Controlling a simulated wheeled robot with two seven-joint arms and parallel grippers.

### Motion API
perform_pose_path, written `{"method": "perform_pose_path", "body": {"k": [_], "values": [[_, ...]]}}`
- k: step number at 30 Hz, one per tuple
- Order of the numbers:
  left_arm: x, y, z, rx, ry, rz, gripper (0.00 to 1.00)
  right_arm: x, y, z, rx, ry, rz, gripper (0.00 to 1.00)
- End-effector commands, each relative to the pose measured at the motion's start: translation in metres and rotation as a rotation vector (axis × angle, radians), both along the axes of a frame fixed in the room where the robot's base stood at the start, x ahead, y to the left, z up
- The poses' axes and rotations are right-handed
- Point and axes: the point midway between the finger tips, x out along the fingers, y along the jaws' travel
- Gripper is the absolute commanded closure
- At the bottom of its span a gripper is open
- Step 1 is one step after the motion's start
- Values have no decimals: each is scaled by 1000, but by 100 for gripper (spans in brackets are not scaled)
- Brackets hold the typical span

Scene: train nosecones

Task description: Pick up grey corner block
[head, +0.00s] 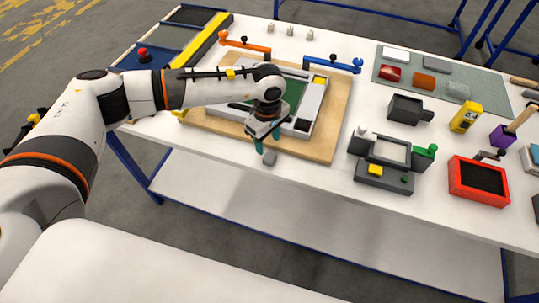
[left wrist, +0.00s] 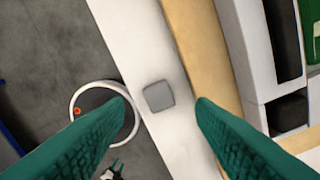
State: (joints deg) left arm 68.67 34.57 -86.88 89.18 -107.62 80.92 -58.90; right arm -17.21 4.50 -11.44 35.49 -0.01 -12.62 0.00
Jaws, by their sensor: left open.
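The grey corner block (head: 270,158) is a small grey piece on the white table near its front edge, just in front of the wooden board. In the left wrist view the grey corner block (left wrist: 158,96) lies on the white strip between the table edge and the board, between my two green fingers. My left gripper (head: 259,146) is open and empty above the block, its fingertips pointing down. The left wrist view shows its green fingers (left wrist: 160,103) spread on both sides of the block, apart from it. My right gripper is not in view.
The wooden board (head: 320,151) with a grey frame and green panel lies right behind the block. Orange (head: 245,43) and blue (head: 332,64) clamps sit at its back. A dark fixture (head: 384,177) and a red bin (head: 455,190) stand to the right. The table's front edge is close.

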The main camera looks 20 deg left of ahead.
Motion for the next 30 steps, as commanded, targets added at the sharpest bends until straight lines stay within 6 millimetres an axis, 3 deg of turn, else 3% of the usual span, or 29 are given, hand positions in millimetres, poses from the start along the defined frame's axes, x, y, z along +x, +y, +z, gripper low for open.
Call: {"method": "perform_pose_path", "body": {"k": [6,10,15,23,30], "values": [[-2,-3,-14,-1,4,-1,50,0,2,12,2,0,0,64],[-5,-7,-34,-1,5,-1,50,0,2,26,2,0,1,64],[-4,-6,-55,-4,2,0,50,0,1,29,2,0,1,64],[-4,-6,-60,-4,1,-1,50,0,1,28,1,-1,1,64],[-3,-6,-59,-4,0,-1,83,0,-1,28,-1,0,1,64]]}}
